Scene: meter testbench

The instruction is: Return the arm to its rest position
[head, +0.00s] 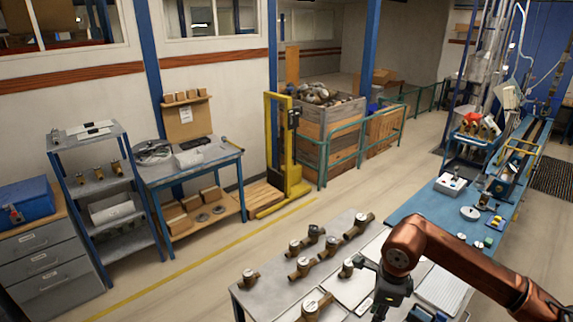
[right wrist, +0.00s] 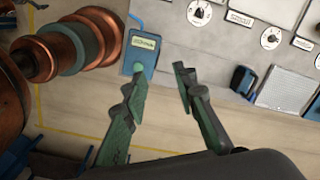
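My right arm (head: 460,264), copper-coloured, reaches in from the right over the near grey table. Its dark gripper (head: 367,287) hangs above the table among the brass meters, and its fingers are hard to make out in the head view. In the right wrist view the gripper (right wrist: 162,84) has its two green-padded fingers apart, with nothing between them. A blue device with a lit label (right wrist: 144,55) lies beyond the fingertips. My left gripper is in neither view.
Several brass meters (head: 327,267) stand on the grey table (head: 262,284), close to my right gripper. A blue bench (head: 416,205) with instruments runs behind the arm. Shelves and a workbench (head: 200,172) line the left wall.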

